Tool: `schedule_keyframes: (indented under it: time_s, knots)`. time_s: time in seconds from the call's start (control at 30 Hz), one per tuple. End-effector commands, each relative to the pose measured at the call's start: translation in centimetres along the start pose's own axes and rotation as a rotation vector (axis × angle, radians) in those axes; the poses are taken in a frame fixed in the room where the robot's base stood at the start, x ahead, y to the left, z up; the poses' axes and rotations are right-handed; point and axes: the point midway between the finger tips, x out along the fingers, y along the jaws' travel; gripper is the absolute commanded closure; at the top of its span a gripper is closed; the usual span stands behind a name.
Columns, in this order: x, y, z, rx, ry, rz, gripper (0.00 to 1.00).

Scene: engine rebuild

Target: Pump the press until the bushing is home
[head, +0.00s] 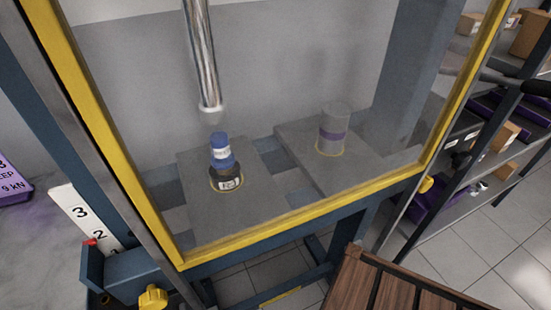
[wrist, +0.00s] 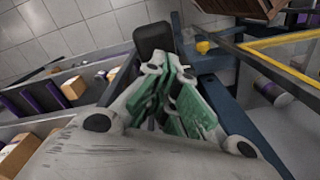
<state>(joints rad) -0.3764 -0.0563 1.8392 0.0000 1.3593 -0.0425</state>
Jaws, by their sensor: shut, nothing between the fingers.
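The press stands in the head view behind a clear guard with a yellow frame (head: 300,222). Its silver ram (head: 201,55) hangs above a blue and white piece (head: 221,152), with a gap between them. That piece stands upright in a dark labelled ring (head: 226,179) on the left grey plate. How deep it sits is hard to tell. A dark bar with a black grip (head: 535,88), possibly the pump handle, shows at the upper right. My gripper (wrist: 172,75), with green pads, is shut and empty in the wrist view. A black block (wrist: 153,38) shows just beyond its fingertips; contact is unclear.
A grey cylinder with a purple band (head: 333,130) stands on the right plate. A numbered scale (head: 85,218) with a red pointer (head: 89,242) is at lower left. Shelves with boxes (head: 500,135) stand at right. A wooden slatted top (head: 390,285) is in front.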

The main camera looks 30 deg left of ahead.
Motion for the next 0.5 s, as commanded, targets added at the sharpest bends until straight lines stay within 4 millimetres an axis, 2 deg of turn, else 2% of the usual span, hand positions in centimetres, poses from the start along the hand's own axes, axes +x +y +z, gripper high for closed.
schedule_keyframes:
  time_s: [0.23, 0.5]
  knots:
    - [0.3, 0.0, 0.0, 0.0, 0.0, 0.0, 1.0]
    - [2.4, 0.0, 0.0, 0.0, -0.001, 0.0, 1.0]
